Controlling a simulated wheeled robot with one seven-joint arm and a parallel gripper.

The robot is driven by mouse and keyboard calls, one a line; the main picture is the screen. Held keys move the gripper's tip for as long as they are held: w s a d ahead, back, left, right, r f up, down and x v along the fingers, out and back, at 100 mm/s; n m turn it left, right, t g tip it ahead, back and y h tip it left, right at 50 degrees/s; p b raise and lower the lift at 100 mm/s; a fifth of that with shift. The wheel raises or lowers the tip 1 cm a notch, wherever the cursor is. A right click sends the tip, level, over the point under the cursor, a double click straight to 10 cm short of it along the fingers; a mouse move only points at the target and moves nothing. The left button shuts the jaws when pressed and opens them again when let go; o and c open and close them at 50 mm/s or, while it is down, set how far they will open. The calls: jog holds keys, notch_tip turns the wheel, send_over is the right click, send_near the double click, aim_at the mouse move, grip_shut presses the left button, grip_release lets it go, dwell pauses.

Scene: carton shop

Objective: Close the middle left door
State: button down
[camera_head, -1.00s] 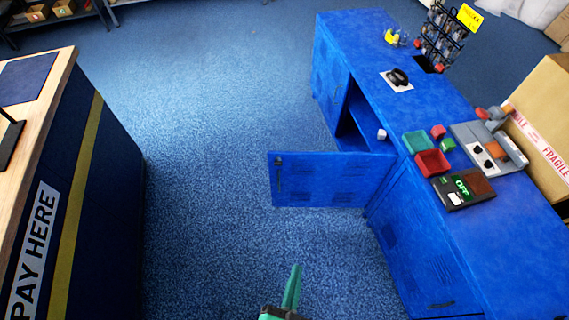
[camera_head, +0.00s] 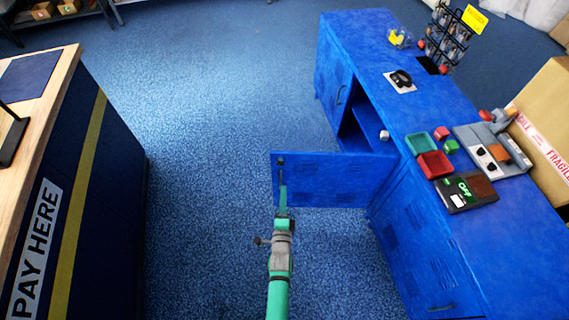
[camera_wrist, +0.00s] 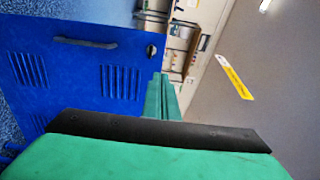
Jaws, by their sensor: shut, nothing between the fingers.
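The blue cabinet door (camera_head: 335,180) stands swung open from the middle of the blue counter (camera_head: 440,210), sticking out to the left over the floor. Its dark handle (camera_head: 280,170) is near the free left edge. My gripper (camera_head: 283,197) is shut and empty, in front of the door's free edge by the handle; I cannot tell if it touches. In the wrist view the door (camera_wrist: 75,70) fills the left side, with its handle (camera_wrist: 85,42), vent slots and a round lock. The shut green fingers (camera_wrist: 160,98) lie beside the door's edge.
The opened compartment (camera_head: 355,130) shows a shelf. Other doors of the counter are closed. A pay desk (camera_head: 75,190) stands left. Carpet (camera_head: 210,150) between is clear.

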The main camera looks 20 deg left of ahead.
aim_at(285, 155)
jog(key=x, duration=1.3)
jog(key=shift+w+a, duration=0.1)
jog(key=shift+w, duration=0.55)
